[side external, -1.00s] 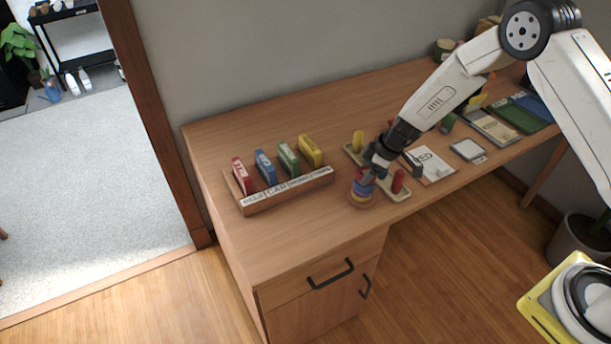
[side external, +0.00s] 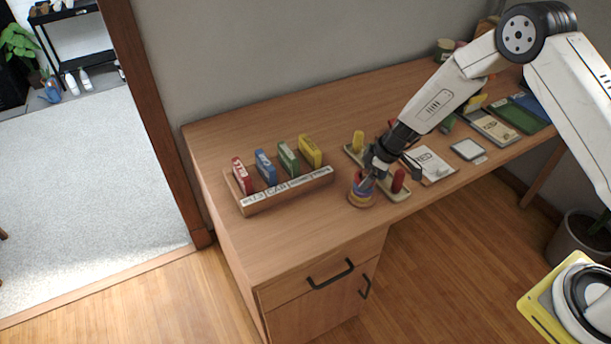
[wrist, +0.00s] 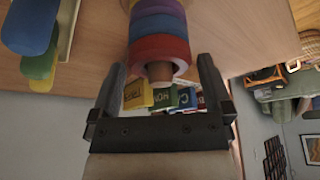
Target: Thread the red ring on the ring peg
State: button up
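The red ring (wrist: 160,50) is around the ring peg in the wrist view, uppermost on a stack of coloured rings, with the peg's tip (wrist: 159,71) sticking out through it. Blue, purple and yellow bands show behind it. In the side view the ring peg (side external: 361,190) stands upright on the desk near its front edge, its top partly hidden by my gripper. My gripper (wrist: 162,66) is open, its fingers spread on both sides of the red ring with a gap at each side. In the side view my gripper (side external: 375,176) is right at the peg's top.
A wooden tray (side external: 290,190) with red, blue, green and yellow blocks stands to the left. A board with a red peg (side external: 398,180) and a yellow peg (side external: 358,141) lies close behind the ring peg. Papers (side external: 430,164) lie right. The desk's front left is clear.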

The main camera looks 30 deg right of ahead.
jog(key=shift+r, duration=0.15)
jog(key=v, duration=0.7)
jog(key=shift+r, duration=0.25)
jog(key=shift+s+d, duration=0.1)
jog(key=shift+s, duration=0.05)
dwell(0.5)
jog(key=s+r+m+h, duration=0.1)
jog(key=s+r+m, duration=0.3)
jog(key=s, duration=0.6)
jog(key=s+r+m+h, duration=0.2)
jog(key=s+r+m, duration=0.3)
jog(key=s, duration=0.6)
jog(key=shift+s+a+r+g, duration=0.25)
jog(key=shift+a+r, duration=0.2)
jog(key=shift+r, duration=0.4)
